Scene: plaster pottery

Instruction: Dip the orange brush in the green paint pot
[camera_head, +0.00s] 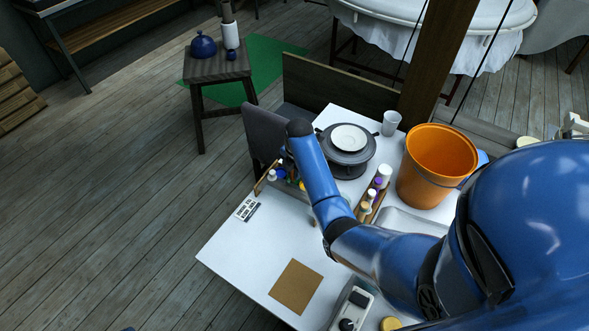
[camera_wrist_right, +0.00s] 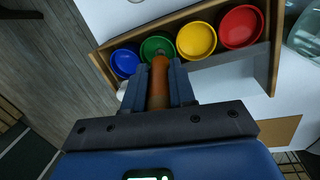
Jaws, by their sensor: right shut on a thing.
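My right gripper (camera_wrist_right: 159,70) is shut on the orange brush (camera_wrist_right: 158,84), whose orange-brown handle shows between the fingers in the right wrist view. The green paint pot (camera_wrist_right: 150,46) is round and open-topped, between the blue and yellow pots in a wooden tray. The end of the brush overlaps the near side of the green pot in that view. Its bristles are hidden, so I cannot tell whether they touch the paint. In the head view my right arm covers most of the pots. My left gripper is out of view.
The wooden tray (camera_wrist_right: 100,66) also holds a blue pot (camera_wrist_right: 124,62), a yellow pot (camera_wrist_right: 196,39) and a red pot (camera_wrist_right: 241,27). An orange bucket (camera_head: 436,165) and a banding wheel with a white plate (camera_head: 348,138) stand on the white table (camera_head: 235,255). The table's front left is mostly clear.

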